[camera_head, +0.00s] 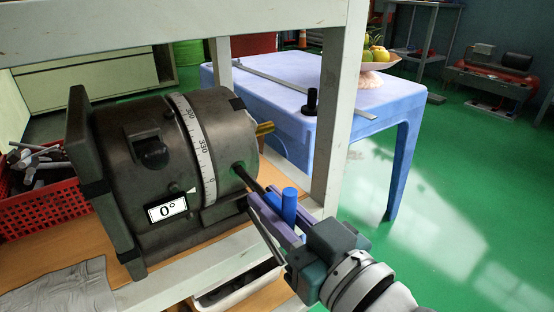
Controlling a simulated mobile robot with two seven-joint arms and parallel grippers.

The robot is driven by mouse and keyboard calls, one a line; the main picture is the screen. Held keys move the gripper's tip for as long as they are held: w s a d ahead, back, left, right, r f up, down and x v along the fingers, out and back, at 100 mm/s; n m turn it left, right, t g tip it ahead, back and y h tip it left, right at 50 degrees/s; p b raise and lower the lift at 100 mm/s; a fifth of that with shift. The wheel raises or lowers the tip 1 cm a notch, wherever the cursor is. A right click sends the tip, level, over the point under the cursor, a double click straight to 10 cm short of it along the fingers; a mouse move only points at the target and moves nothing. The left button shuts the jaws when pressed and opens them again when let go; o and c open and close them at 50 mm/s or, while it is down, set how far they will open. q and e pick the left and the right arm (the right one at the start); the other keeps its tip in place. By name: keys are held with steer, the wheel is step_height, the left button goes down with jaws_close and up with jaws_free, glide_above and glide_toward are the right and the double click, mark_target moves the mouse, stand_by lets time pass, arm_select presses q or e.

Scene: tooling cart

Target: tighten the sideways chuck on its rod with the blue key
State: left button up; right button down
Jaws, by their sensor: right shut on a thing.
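The sideways chuck (160,150) is a big dark grey cylinder lying on its side, with a white degree ring and a plate reading 0°. A brass rod (264,128) sticks out of its right end face. The blue key (289,204) has a blue cross handle and a dark shaft that reaches the socket low on the chuck's right side; how deep the tip sits is hidden. My right gripper (274,214) comes in from the lower right and is shut on the blue key's handle. My left gripper is not in view.
The chuck stands on a wooden cart shelf (180,269) with pale posts (340,110) and an upper beam. A red basket (50,208) of metal parts is at left, a grey cloth (62,292) in front. A blue table (285,85) with a fruit bowl stands behind.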

steer(key=shift+s+d+r+p, duration=0.1)
steer(key=shift+s+d+p, duration=0.25)
steer(key=shift+s+p, duration=0.15)
steer(key=shift+s+d, duration=0.35)
steer(key=shift+s, duration=0.2)
steer(key=n, duration=0.8)
steer(key=shift+n, duration=0.4)
steer(key=n+b, duration=0.1)
steer(key=n, duration=0.5)
steer(key=shift+w+d+b, duration=0.1)
steer(key=shift+b, duration=0.2)
steer(key=n, duration=0.3)
steer(key=shift+n, duration=0.3)
